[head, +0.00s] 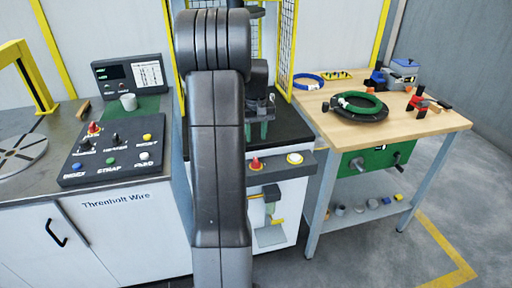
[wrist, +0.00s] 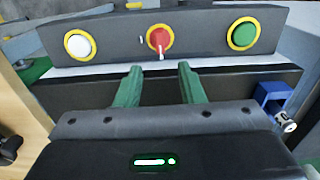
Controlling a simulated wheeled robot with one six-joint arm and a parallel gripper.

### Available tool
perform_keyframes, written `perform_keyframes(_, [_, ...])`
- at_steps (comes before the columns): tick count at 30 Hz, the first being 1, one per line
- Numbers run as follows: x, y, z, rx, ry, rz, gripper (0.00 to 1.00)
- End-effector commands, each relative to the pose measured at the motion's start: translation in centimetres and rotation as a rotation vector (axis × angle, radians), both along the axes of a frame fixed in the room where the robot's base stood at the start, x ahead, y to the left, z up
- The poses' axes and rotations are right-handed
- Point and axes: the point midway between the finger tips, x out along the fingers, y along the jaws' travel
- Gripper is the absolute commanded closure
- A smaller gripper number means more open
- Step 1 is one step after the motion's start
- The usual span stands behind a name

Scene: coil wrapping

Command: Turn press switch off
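The press panel carries a red rotary switch (wrist: 159,38) on a yellow ring, between a white button (wrist: 78,45) and a green button (wrist: 243,34). The switch's pale pointer hangs toward the bottom of the wrist view. In the head view the red switch (head: 255,163) and white button (head: 294,158) sit on the front panel; the green button is hidden behind my arm. My gripper (wrist: 160,86) has two green fingers, apart with nothing between them, short of the switch and lined up roughly below it in the picture. It also shows in the head view (head: 258,131), above the dark press bed.
A control box (head: 112,150) with other knobs and buttons stands on the left bench. A wooden table (head: 430,122) at right holds a green coil (head: 362,102) and tools. Yellow mesh guards (head: 288,45) flank the press. A blue bracket (wrist: 272,97) is beside my gripper.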

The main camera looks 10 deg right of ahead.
Motion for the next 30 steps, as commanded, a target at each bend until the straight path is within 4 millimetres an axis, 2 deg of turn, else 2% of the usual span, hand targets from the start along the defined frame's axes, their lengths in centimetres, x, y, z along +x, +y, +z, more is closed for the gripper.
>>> perform_keyframes(1, [0.0, 0.0, 1.1, -0.001, -0.004, 0.000, 0.65])
perform_keyframes(6, [0.0, 0.0, 3.2, 0.000, -0.001, 0.000, 0.65])
perform_keyframes(18, [0.0, 0.0, 3.8, 0.000, 0.000, 0.000, 0.65])
perform_keyframes(23, [0.0, 0.0, 3.3, 0.000, 0.002, 0.000, 0.65])
perform_keyframes(26, [0.0, 0.0, 2.1, 0.001, 0.003, 0.000, 0.65])
perform_keyframes(30, [-0.1, 0.0, -0.4, 0.001, 0.005, 0.000, 0.65])
